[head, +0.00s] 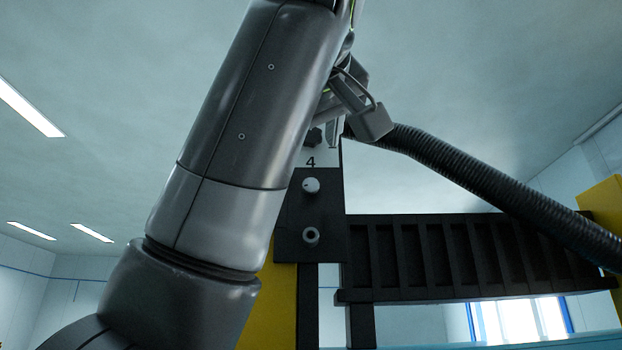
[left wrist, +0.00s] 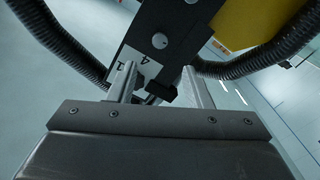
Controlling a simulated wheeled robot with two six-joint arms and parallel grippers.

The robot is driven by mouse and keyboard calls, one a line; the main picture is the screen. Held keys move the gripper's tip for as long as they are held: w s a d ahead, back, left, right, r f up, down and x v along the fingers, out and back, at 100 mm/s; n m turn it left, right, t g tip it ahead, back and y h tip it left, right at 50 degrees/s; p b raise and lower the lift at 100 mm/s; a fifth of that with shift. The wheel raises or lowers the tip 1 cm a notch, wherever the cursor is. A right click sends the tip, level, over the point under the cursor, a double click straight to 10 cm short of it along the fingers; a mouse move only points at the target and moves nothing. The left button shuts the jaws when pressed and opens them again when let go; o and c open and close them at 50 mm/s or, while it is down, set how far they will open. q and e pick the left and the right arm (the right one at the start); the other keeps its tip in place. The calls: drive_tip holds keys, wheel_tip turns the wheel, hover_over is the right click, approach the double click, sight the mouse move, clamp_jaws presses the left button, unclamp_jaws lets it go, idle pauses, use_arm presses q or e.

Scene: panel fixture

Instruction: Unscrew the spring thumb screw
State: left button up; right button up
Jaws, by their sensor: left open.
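The spring thumb screw appears to be a dark knob (head: 314,137) on a dark upright panel (head: 290,222), above the label "4". In the left wrist view the same dark knob (left wrist: 160,91) is between the two pale fingers of my left gripper (left wrist: 158,76). The fingers are apart, one on each side of it, and I see a gap beside it; contact cannot be told. In the head view my left gripper (head: 330,130) is at the panel's top, mostly hidden behind my own arm. My right gripper is not in view.
Below the label are a round white knob (head: 311,185) and a hollow ring fitting (head: 311,235). A ribbed black rail (head: 440,255) extends to the right. A yellow post (head: 268,310) stands below the panel.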

use_arm(q)
drive_tip(key=s+b, duration=0.1)
drive_tip(key=s, duration=0.5)
drive_tip(key=shift+s, duration=0.35)
drive_tip(key=shift+f, duration=0.1)
